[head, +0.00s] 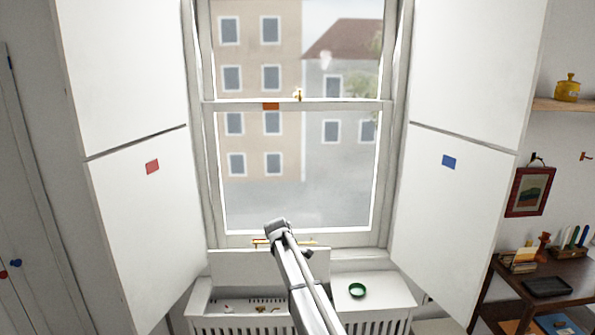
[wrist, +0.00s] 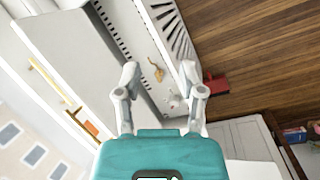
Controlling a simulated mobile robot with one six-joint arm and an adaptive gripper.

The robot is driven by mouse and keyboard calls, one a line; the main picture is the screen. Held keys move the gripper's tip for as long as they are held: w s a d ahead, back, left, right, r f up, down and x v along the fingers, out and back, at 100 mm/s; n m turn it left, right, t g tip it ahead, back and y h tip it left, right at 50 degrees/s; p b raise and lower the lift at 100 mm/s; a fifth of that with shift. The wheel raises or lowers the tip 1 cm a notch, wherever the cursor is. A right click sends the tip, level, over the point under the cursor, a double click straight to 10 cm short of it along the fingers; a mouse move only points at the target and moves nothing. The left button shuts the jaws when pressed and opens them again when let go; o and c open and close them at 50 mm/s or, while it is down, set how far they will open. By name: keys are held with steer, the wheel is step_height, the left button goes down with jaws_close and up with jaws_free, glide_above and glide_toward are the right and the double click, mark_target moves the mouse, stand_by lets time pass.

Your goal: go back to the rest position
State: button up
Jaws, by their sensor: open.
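My gripper (wrist: 159,78) shows in the wrist view with its two grey fingers spread apart and nothing between them. Its teal body (wrist: 160,155) fills the bottom middle of that view. In the head view my arm (head: 292,268) reaches up from the bottom middle towards the foot of the window; the gripper's fingers cannot be made out there. Behind the fingers, the wrist view shows the white radiator cover (wrist: 205,20) and a small brass-coloured thing (wrist: 157,71), apart from the fingers as far as I can tell.
The sash window (head: 297,170) stands between two white shutters (head: 140,215) (head: 450,210). A green ring-shaped dish (head: 357,290) lies on the cover's right part. A white panel (head: 235,266) stands upright behind its left part. A dark wooden shelf unit (head: 515,285) is at right.

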steer(key=s+d+f+m+y+b, duration=0.1)
steer(key=s+d+m, duration=0.3)
steer(key=s, duration=0.8)
steer(key=s+d+f+m+y+b, duration=0.1)
steer(key=s+d+f+m+b, duration=0.2)
steer(key=s+d, duration=0.5)
steer(key=s+d+f+m+g+y+b, duration=0.1)
steer(key=s+d+f+m, duration=0.3)
steer(key=s, duration=1.2)
steer(key=d+m+b, duration=0.1)
steer(key=d+m, duration=0.1)
steer(key=shift+d+b, duration=0.3)
steer(key=shift+b, duration=0.1)
steer(key=shift+f, duration=0.1)
steer(key=shift+o, duration=0.4)
